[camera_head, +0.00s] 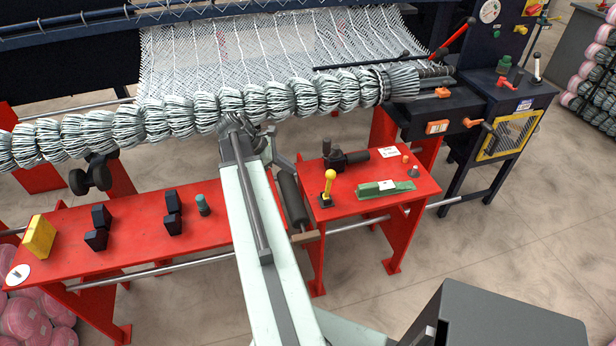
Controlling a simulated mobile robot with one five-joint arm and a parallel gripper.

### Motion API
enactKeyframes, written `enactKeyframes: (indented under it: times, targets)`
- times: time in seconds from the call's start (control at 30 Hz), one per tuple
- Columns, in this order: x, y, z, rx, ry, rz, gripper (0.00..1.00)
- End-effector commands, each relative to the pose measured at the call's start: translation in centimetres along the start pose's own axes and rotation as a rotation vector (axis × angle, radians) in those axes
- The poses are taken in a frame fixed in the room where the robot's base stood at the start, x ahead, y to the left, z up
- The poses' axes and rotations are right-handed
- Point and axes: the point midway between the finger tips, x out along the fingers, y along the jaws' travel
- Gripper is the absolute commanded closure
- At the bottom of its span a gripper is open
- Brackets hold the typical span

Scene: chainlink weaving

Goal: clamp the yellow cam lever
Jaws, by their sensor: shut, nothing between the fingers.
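The yellow cam lever (330,181) stands upright on the right red bench, a yellow ball on a short yellow stem over a dark base. Beside it are a black clamp-like fitting (335,158) with a horizontal cylinder and a green block (385,189). My pale arm reaches up from the bottom of the picture. My gripper (241,124) is at its far end, to the left of and beyond the lever, in front of the bundled wire mesh. It is shut and empty, apart from the lever. Its fingertips are small and partly lost against the mesh.
The wire mesh roll (205,107) runs across the back. A red bench (150,215) at left holds black blocks, a yellow block (39,237) and a teal-capped piece (203,205). A dark roller (293,198) lies between my arm and the lever. A machine cabinet (510,90) stands at right.

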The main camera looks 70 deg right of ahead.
Motion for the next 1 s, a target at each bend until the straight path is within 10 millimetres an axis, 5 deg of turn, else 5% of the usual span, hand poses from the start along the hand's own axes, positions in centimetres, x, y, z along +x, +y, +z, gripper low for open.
enactKeyframes:
  times: [0.47, 0.63, 1.0]
  targets:
    - [10.4, -0.1, -0.6, 0.003, 0.002, -0.002, 1.00]
    - [9.9, -0.1, 2.9, 0.004, 0.002, -0.002, 1.00]
    - [10.4, 0.0, 3.9, 0.003, 0.002, 0.000, 1.00]
